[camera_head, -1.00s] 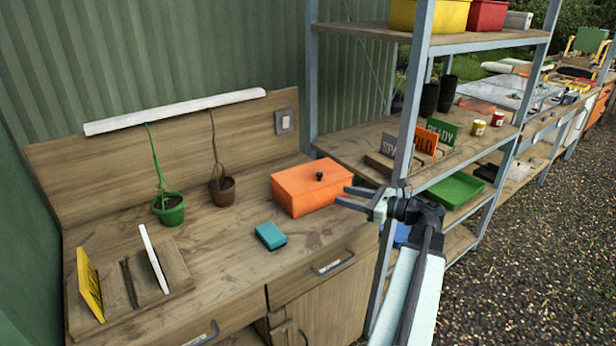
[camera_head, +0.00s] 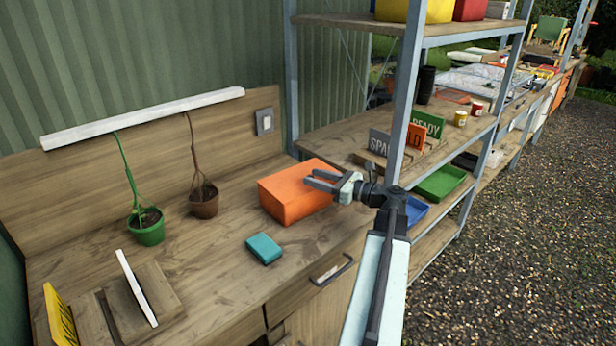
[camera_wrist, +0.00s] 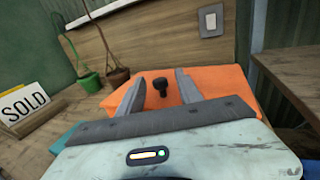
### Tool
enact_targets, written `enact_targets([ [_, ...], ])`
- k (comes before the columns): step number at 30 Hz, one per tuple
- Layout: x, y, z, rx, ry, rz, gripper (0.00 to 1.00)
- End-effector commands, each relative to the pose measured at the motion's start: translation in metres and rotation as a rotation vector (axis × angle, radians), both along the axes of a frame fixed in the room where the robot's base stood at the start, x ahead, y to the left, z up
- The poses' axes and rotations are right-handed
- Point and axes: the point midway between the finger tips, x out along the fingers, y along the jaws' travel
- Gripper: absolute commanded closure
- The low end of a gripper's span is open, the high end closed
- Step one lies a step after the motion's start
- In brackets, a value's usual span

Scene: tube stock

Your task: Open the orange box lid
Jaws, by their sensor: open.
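The orange box (camera_head: 291,196) sits on the wooden workbench near its right end, with its lid closed. It also shows in the wrist view (camera_wrist: 212,82), where a black knob (camera_wrist: 160,86) stands up on its lid. My gripper (camera_head: 308,180) is open and reaches over the box from the right. In the wrist view its two grey fingers (camera_wrist: 158,92) appear on either side of the knob, with clear gaps. Whether the fingertips are level with the knob I cannot tell. In the head view my gripper hides the knob.
A teal block (camera_head: 264,249) lies in front of the box. Two potted plants (camera_head: 147,226) stand to its left. A metal shelf post (camera_head: 402,110) rises close behind my wrist. A sign rack (camera_head: 400,160) stands on the shelf. Bare bench top lies left of the teal block.

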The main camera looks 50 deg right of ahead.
Motion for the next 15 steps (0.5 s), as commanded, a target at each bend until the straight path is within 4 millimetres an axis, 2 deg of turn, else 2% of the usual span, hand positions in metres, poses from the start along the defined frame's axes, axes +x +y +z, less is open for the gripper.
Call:
enact_targets([
  [4,0.019,0.006,0.0,0.0,0.0,0.003,0.58],
  [13,0.024,0.008,0.0,0.0,0.0,0.004,0.58],
  [14,0.024,0.008,0.0,0.0,0.0,0.004,0.64],
  [15,0.024,0.008,0.0,0.0,0.0,0.004,0.75],
])
